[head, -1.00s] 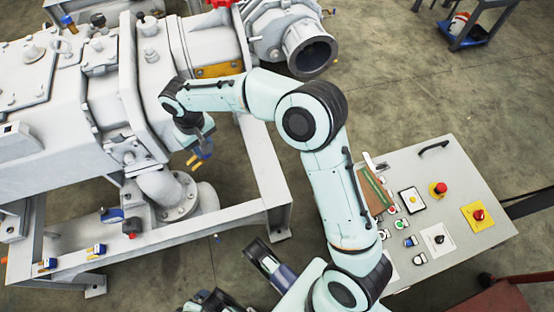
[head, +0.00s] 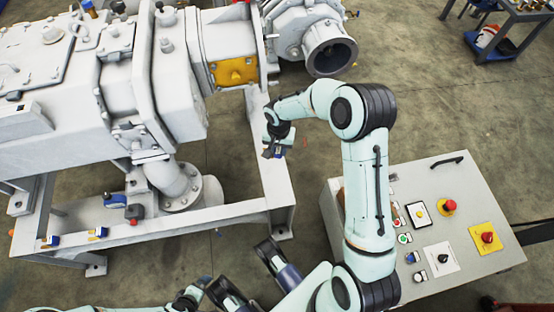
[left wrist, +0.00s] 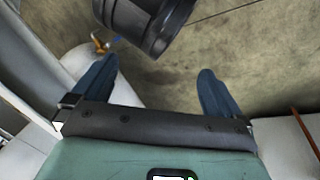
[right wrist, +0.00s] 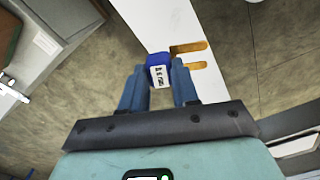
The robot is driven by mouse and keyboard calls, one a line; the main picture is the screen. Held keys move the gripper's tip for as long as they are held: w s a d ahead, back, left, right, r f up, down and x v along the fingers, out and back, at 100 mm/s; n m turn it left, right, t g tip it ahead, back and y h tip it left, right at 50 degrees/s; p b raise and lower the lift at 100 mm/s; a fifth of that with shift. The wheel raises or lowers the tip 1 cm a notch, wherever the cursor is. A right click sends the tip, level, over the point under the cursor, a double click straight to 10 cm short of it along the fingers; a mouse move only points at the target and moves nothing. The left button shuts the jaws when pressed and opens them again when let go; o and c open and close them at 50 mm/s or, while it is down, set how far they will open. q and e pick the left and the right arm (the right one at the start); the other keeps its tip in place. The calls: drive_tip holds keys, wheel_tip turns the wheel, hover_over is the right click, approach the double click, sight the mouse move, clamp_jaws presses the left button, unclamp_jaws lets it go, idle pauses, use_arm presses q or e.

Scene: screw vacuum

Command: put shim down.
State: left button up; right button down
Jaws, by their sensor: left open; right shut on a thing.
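My right gripper (right wrist: 160,88) is shut on the blue handle of the shim (right wrist: 160,72) in the right wrist view. The handle carries a white label. Two gold prongs (right wrist: 188,56) stick out to the right, over a white beam; whether they touch it I cannot tell. In the head view the right gripper (head: 273,148) is near the right end of the machine's frame, and the shim is hardly visible there. My left gripper (left wrist: 155,90) is open and empty in the left wrist view, its blue fingers wide apart.
The white machine frame (head: 235,207) carries other blue-handled shims (head: 97,233) at its lower left. A grey control panel (head: 450,220) with red buttons stands at the right. Bare floor (head: 315,135) lies between frame and panel.

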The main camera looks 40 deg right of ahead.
sight(279, 150)
use_arm(q)
drive_tip(key=w, duration=0.1)
drive_tip(key=w+a+f+b, duration=0.1)
drive_tip(key=w+f+t, duration=0.1)
drive_tip(key=shift+a+b, duration=0.25)
drive_tip(key=shift+b, duration=0.05)
use_arm(e)
wheel_tip(279, 150, down, 8)
drive_tip(key=shift+r, duration=0.2)
drive_tip(key=shift+f, duration=0.2)
drive_tip(key=c, duration=0.8)
unclamp_jaws()
drive_tip(key=shift+c, duration=0.2)
use_arm(q)
drive_tip(key=shift+s+f, duration=0.1)
drive_tip(key=shift+f, duration=0.05)
use_arm(e)
drive_tip(key=shift+r, duration=0.1)
drive_tip(key=shift+r, duration=0.3)
wheel_tip(279, 150, up, 12)
drive_tip(key=p, duration=0.3)
drive_tip(key=shift+f, duration=0.15)
use_arm(q)
drive_tip(key=s+d+r+g, duration=0.1)
drive_tip(key=s+d+r, duration=0.1)
drive_tip(key=s+r, duration=0.1)
drive_tip(key=shift+s+d+r, duration=0.15)
drive_tip(key=shift+s+r, duration=0.1)
drive_tip(key=shift+s, duration=0.4)
